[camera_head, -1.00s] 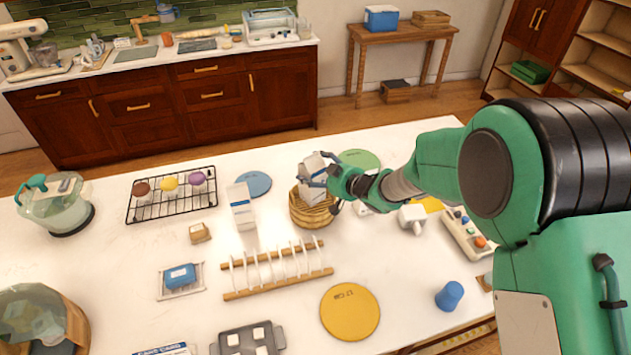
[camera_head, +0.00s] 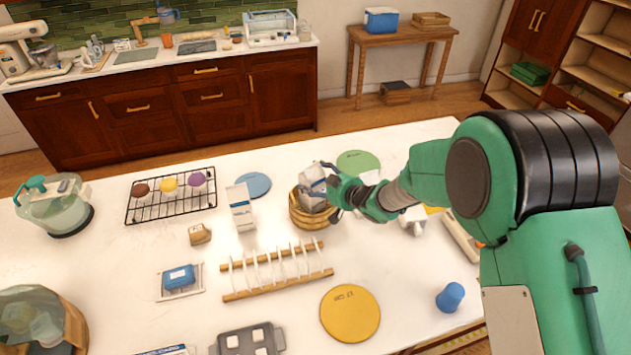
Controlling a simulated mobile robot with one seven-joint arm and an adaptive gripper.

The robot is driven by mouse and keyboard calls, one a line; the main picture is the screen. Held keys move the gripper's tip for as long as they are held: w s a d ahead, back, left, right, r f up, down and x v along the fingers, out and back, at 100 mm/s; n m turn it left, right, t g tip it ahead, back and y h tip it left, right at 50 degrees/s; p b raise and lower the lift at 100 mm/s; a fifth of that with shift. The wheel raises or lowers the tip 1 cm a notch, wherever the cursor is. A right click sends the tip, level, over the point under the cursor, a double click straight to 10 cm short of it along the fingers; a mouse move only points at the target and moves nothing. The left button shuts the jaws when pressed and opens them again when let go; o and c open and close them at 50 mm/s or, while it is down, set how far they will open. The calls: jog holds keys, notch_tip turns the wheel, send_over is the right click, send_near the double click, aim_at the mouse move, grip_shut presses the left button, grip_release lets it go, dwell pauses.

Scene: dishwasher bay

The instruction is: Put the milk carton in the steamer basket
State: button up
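A white and grey carton (camera_head: 312,183), which looks like the milk carton, is tilted in the mouth of the round wooden steamer basket (camera_head: 314,218). Its lower part is hidden by the basket rim. My gripper (camera_head: 325,181) is at the carton's upper right side and appears shut on it, with its dark fingers around the top. The fingers are small and partly hidden. Another white carton (camera_head: 241,212) stands upright on the table, left of the basket.
A dish rack (camera_head: 276,284) stands in front of the basket. A blue plate (camera_head: 254,184) lies behind left and a green plate (camera_head: 358,162) behind right. A white mug (camera_head: 412,217) is under my arm. A yellow plate (camera_head: 350,313) and blue cup (camera_head: 450,297) are nearer.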

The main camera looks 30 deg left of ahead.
jog(key=o, duration=1.7)
jog(key=shift+f, duration=0.1)
jog(key=p+v, duration=0.1)
jog(key=v, duration=1.1)
jog(key=shift+s, duration=0.1)
